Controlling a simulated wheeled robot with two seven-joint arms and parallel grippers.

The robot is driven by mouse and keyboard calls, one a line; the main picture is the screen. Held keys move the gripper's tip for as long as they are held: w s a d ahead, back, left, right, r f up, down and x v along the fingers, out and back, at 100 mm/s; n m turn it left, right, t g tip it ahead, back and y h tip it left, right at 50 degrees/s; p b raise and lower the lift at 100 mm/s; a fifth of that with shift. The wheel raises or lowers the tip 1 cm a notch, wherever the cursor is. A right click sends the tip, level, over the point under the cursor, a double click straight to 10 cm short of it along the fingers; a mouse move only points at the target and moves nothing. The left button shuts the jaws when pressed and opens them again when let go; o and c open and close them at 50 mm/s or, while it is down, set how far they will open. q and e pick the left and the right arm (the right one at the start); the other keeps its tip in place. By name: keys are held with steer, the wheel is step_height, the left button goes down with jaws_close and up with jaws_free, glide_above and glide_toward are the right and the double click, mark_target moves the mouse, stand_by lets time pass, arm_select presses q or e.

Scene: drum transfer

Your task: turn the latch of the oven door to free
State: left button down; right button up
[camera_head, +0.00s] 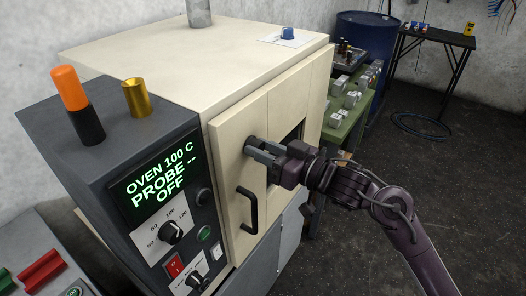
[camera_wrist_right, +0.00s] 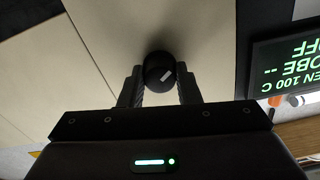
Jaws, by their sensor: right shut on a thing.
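The oven (camera_head: 180,50) is a cream box with a cream door (camera_head: 228,150) on its front. The door appears closed, with a black bar handle (camera_head: 250,210) low on it. The latch is a round black knob with a white mark, seen between my fingers in the right wrist view (camera_wrist_right: 160,72). My right gripper (camera_head: 256,148) is shut on this latch knob, one finger on each side; it also shows in the wrist view (camera_wrist_right: 158,88). In the head view the gripper mostly hides the knob. My left gripper is out of view.
A dark control panel (camera_head: 115,150) left of the door reads "OVEN 100 C PROBE -- OFF". An orange-capped cylinder (camera_head: 70,88) and a brass cup (camera_head: 135,98) stand on it. A green table (camera_head: 345,120) with metal parts and a blue drum (camera_head: 365,35) are behind right. Floor at right is mostly clear.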

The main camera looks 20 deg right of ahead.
steer(key=shift+n+b, duration=3.25)
steer(key=shift+n, duration=2.25)
steer(key=o, duration=1)
steer(key=shift+s, duration=0.1)
